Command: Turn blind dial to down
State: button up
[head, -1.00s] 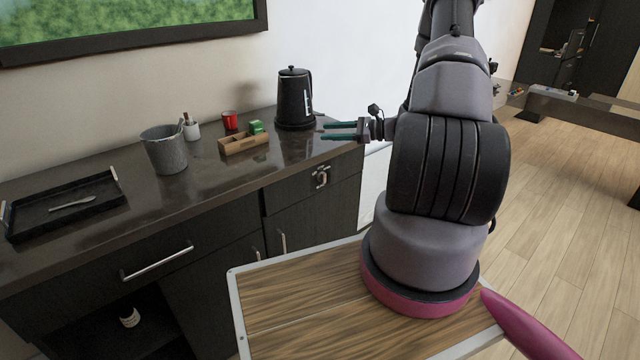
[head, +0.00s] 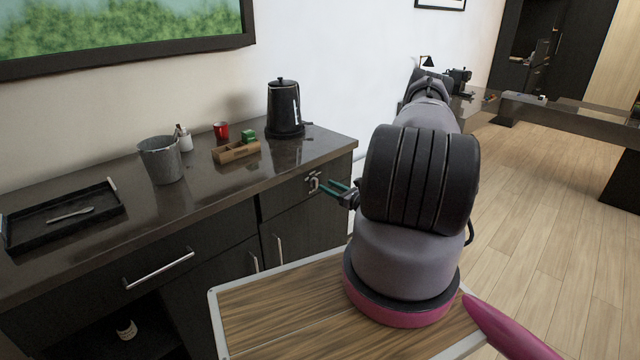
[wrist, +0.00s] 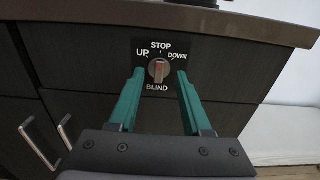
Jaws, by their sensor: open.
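The blind dial (wrist: 159,69) is a round knob with a red mark on a black plate on the dark cabinet front, below the counter edge. The plate reads UP at left, STOP at top, DOWN at right and BLIND below. The red mark points up toward STOP. In the head view the dial (head: 313,183) shows small on the cabinet's right part. My gripper (wrist: 159,76) is open, with its green fingers on either side of the dial in the wrist view. In the head view my gripper (head: 325,187) is close to the dial; whether it touches cannot be told.
The counter edge (wrist: 160,14) overhangs just above the dial plate. Drawer and door handles (wrist: 48,140) stand out at left. On the counter are a black kettle (head: 284,108), a wooden box (head: 236,152), a red cup (head: 221,131), a grey bucket (head: 161,160) and a black tray (head: 100,208).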

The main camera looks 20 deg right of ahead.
aim_at(317, 180)
jog(key=shift+x, duration=2.4)
grip_shut()
